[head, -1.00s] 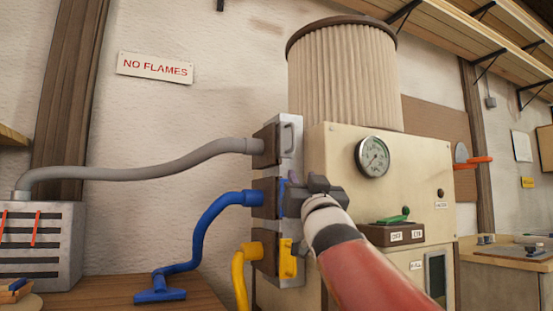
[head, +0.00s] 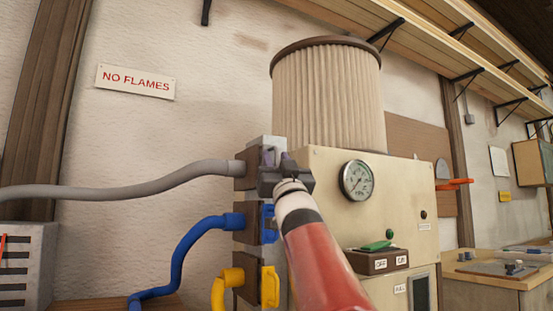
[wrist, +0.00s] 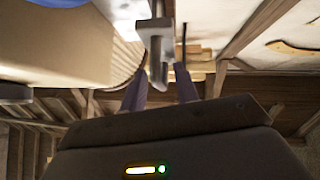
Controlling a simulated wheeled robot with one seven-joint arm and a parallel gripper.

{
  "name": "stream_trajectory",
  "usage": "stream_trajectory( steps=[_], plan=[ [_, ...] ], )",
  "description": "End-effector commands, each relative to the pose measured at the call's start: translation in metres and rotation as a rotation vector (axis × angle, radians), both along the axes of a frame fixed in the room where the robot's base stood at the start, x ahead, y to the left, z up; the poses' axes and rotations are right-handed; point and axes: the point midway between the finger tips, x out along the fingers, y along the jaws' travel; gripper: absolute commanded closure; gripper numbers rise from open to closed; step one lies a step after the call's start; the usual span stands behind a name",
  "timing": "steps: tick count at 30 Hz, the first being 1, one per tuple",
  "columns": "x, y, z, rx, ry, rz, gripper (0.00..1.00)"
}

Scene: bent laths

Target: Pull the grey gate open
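The grey gate's handle (wrist: 157,48) shows in the wrist view as a grey bar reaching down from above. In the head view the grey gate is at the top of the port stack (head: 264,143), at the end of the grey hose (head: 120,191), and is mostly hidden by my gripper (head: 276,156). In the wrist view my gripper (wrist: 160,88) is open, with one finger on either side of the handle's lower end. A gap shows between each finger and the handle. I see no grip on it.
Below are the blue gate (head: 268,222) with its blue hose (head: 182,250), and the yellow gate (head: 270,286). The cream cabinet (head: 325,205) with a gauge (head: 357,180) and green lever (head: 377,246) stands right of my arm. Wooden shelves (head: 440,50) hang above.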

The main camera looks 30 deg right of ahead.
Motion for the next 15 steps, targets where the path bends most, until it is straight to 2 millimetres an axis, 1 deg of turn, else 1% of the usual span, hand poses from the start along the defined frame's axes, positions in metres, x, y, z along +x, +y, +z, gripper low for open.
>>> stream_trajectory(
  steps=[2, 3, 9, 10, 15],
  plan=[
    [-0.0001, 0.0, -0.0005, 0.0, 0.0, 0.0, 0.69],
    [-0.0001, 0.0, -0.0005, 0.0, 0.0, 0.0, 0.72],
    [-0.0001, 0.0, -0.0005, 0.0, 0.0, 0.0, 0.98],
    [-0.0002, 0.0, -0.0005, 0.0, 0.0, 0.0, 1.0],
    [-0.0003, 0.0, -0.0003, 0.0, 0.0, 0.0, 1.0]
  ],
)
